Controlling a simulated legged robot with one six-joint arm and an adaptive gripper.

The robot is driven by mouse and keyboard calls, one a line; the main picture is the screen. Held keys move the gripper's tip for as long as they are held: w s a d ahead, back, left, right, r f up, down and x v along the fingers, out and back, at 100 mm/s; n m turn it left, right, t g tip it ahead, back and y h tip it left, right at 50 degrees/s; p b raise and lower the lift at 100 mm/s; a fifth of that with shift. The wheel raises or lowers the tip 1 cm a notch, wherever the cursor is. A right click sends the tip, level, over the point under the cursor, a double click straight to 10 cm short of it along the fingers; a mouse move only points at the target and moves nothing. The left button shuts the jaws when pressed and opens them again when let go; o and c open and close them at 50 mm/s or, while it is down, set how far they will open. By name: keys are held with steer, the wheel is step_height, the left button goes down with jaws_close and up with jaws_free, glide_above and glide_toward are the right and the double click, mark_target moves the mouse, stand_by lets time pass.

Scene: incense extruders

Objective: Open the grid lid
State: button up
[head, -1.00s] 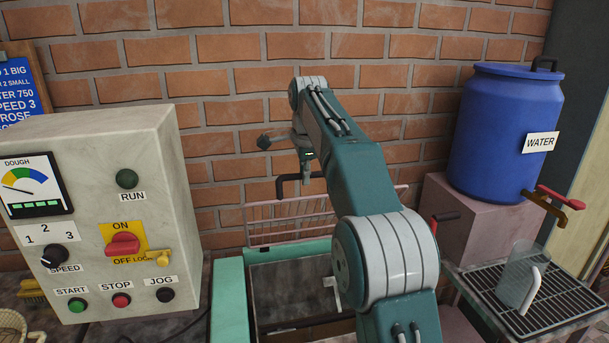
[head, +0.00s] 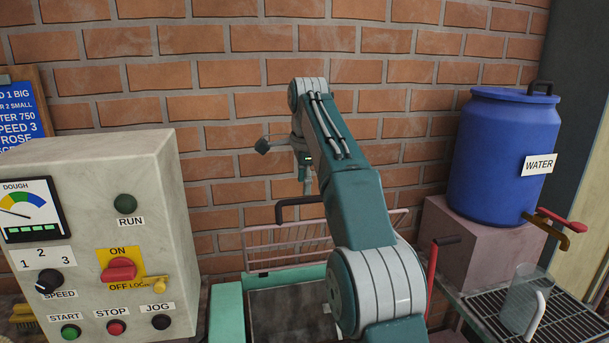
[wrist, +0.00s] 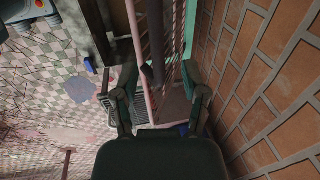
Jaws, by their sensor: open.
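The grid lid (head: 290,240) is a pink wire grid with a dark bent handle (head: 298,206). In the head view it stands raised at the back of the green-rimmed trough (head: 226,312), in front of the brick wall. My gripper (head: 305,180) is just above the handle, partly hidden by my arm. In the wrist view my gripper (wrist: 161,95) is open, its fingers apart, with pink bars and a dark bar (wrist: 150,75) showing between them. I cannot tell whether a finger touches the lid.
A control box (head: 95,230) with dials and buttons stands at the left. A blue water barrel (head: 508,145) on a pink block is at the right, above a rack (head: 570,312) with a clear jug (head: 521,300). The brick wall is close behind the lid.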

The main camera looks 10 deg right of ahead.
steer(key=shift+r, duration=0.45)
steer(key=shift+s+r, duration=0.2)
steer(key=shift+r, duration=0.4)
